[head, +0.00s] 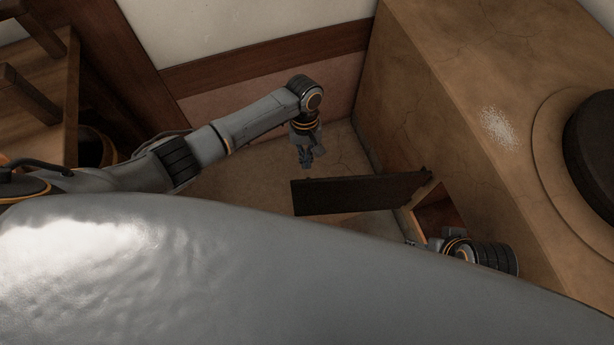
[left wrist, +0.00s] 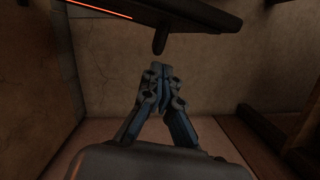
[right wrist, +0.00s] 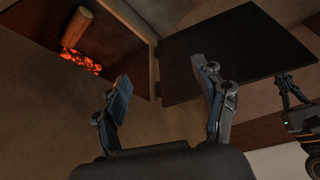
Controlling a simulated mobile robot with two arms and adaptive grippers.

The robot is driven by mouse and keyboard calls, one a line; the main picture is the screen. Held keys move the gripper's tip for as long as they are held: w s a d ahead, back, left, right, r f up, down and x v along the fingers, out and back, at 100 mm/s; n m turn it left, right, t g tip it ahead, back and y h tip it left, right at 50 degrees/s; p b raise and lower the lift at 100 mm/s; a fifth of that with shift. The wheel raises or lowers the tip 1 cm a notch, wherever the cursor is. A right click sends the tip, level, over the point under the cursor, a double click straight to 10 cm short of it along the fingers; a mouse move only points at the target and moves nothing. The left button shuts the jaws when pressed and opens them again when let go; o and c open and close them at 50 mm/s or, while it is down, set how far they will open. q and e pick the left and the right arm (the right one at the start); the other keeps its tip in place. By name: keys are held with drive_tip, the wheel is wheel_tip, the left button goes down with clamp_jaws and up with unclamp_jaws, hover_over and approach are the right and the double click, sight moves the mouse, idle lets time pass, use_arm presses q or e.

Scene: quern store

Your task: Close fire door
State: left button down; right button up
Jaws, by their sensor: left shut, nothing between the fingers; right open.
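The fire door (head: 360,193) is a dark flat panel standing open from the clay stove (head: 455,90), hinged at the edge of the firebox opening (head: 437,208). In the left wrist view the door (left wrist: 185,12) crosses the top, with a small dark knob pointing down. My left gripper (head: 306,160) is shut and empty, behind the door and apart from it. In the right wrist view the door (right wrist: 225,50) is at upper right and the firebox with glowing embers (right wrist: 82,58) at upper left. My right gripper (right wrist: 165,95) is open and empty, in front of them.
A dark round quern stone (head: 592,150) sits on top of the stove. Wooden furniture (head: 40,85) stands at the left. The floor (head: 235,178) around my left gripper is clear.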

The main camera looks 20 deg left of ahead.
sight(317, 196)
use_arm(q)
drive_tip(key=s, duration=0.1)
drive_tip(key=s+f, duration=0.1)
drive_tip(key=s+d, duration=0.1)
drive_tip(key=shift+f, duration=0.3)
drive_tip(key=shift+s+d, duration=0.2)
drive_tip(key=shift+s, duration=0.4)
